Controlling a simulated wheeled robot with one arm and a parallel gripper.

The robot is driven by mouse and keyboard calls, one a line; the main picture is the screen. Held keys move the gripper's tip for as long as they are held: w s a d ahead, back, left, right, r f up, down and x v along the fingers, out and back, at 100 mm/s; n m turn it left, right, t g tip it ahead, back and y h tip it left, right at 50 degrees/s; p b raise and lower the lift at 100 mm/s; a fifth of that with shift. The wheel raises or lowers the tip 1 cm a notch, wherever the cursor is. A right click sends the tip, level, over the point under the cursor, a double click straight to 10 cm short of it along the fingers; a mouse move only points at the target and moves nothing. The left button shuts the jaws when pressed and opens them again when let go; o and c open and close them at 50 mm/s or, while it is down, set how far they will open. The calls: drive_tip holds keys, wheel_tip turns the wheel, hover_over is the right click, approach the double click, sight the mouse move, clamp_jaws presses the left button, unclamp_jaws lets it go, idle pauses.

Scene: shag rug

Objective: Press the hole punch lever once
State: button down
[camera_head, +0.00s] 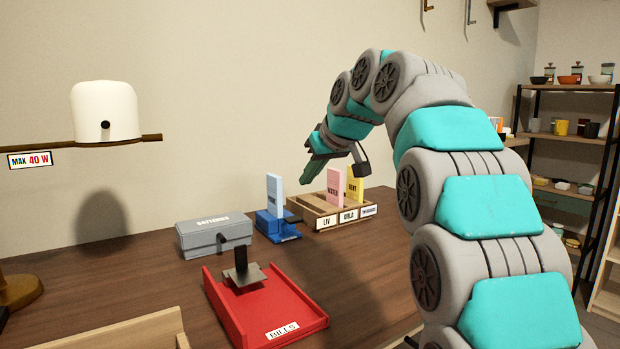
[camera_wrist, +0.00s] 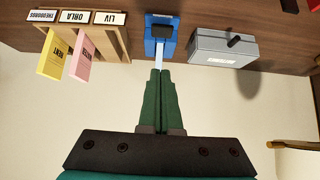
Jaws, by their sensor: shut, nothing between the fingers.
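The blue hole punch (camera_head: 278,228) stands on the wooden desk, with a light blue card (camera_head: 274,190) upright in it. Its dark lever pad (camera_head: 293,218) sticks out towards the right. In the wrist view, which looks upside down, the hole punch (camera_wrist: 151,47) and its dark lever pad (camera_wrist: 161,31) lie beyond the fingertips. My gripper (camera_head: 306,180) is shut and empty, with its green fingers together, in the air above and to the right of the punch. It also shows in the wrist view (camera_wrist: 160,72), apart from the punch; the fingers partly cover the card there.
A wooden sorter (camera_head: 328,222) with pink and yellow cards stands right of the punch. A grey box labelled BATTERIES (camera_head: 214,240) stands to its left. A red BILLS tray (camera_head: 222,300) with a dark upright piece is in front. A white lamp (camera_head: 105,112) is at left, shelves (camera_head: 570,87) at right.

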hover_over(292, 217)
drive_tip(key=s+d, duration=0.2)
wheel_tip(292, 217, down, 6)
drive_tip(key=shift+s+a+f, duration=0.1)
drive_tip(key=shift+a+f, duration=0.05)
drive_tip(key=shift+f, duration=0.55)
drive_tip(key=shift+s+a+f, duration=0.1)
drive_tip(key=shift+f, duration=0.55)
drive_tip(key=shift+f+b, duration=0.1)
drive_tip(key=shift+b, duration=0.2)
